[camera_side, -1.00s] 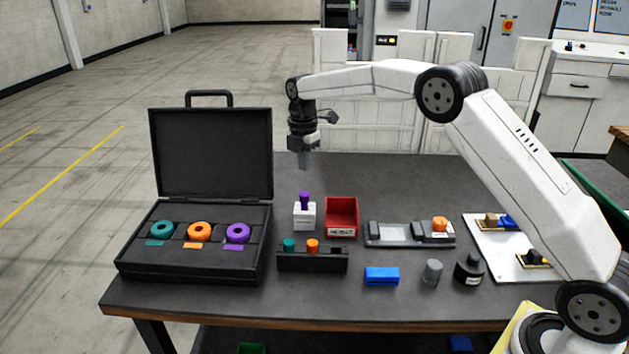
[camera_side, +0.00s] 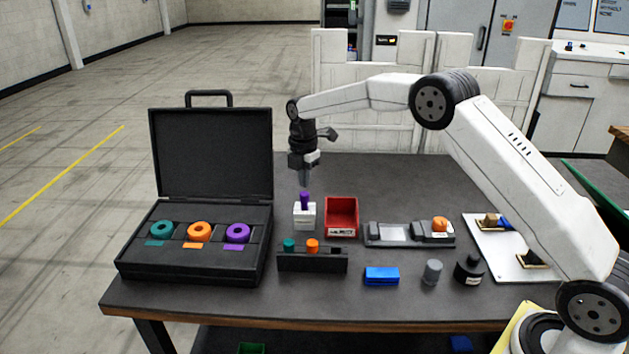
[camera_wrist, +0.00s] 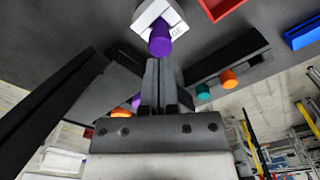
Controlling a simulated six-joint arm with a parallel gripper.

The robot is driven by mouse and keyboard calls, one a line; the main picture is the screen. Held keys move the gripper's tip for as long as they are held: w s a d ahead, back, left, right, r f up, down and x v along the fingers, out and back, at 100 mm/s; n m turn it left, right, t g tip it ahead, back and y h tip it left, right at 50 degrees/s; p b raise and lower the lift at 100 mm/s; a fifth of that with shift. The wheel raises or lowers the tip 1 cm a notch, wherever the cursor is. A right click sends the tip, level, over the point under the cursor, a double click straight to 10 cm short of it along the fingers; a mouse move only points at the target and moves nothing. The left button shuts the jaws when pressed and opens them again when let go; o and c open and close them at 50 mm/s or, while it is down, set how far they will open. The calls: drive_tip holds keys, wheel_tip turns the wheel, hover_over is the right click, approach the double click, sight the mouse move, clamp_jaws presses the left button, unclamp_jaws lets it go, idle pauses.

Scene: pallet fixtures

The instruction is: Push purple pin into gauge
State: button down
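The purple pin (camera_side: 305,199) stands upright in the top of the white gauge block (camera_side: 304,216), with its upper part sticking out. My gripper (camera_side: 304,184) points down just above the pin, with a small gap in the side view. Its fingers are together with nothing between them. In the wrist view, the pin (camera_wrist: 160,40) and gauge (camera_wrist: 150,12) lie just past my fingertips (camera_wrist: 160,62). The pin's lower part is hidden inside the gauge.
A red bin (camera_side: 342,231) stands right of the gauge. A black rack (camera_side: 313,262) with teal and orange pins is in front. An open black case (camera_side: 195,262) with three rings is at left. A grey fixture (camera_side: 380,240) and blue block (camera_side: 381,276) lie to the right.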

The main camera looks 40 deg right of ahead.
drive_tip(key=shift+f, duration=1.2)
idle(1.2)
drive_tip(key=shift+r, duration=0.15)
wheel_tip(320, 180, up, 8)
idle(1.1)
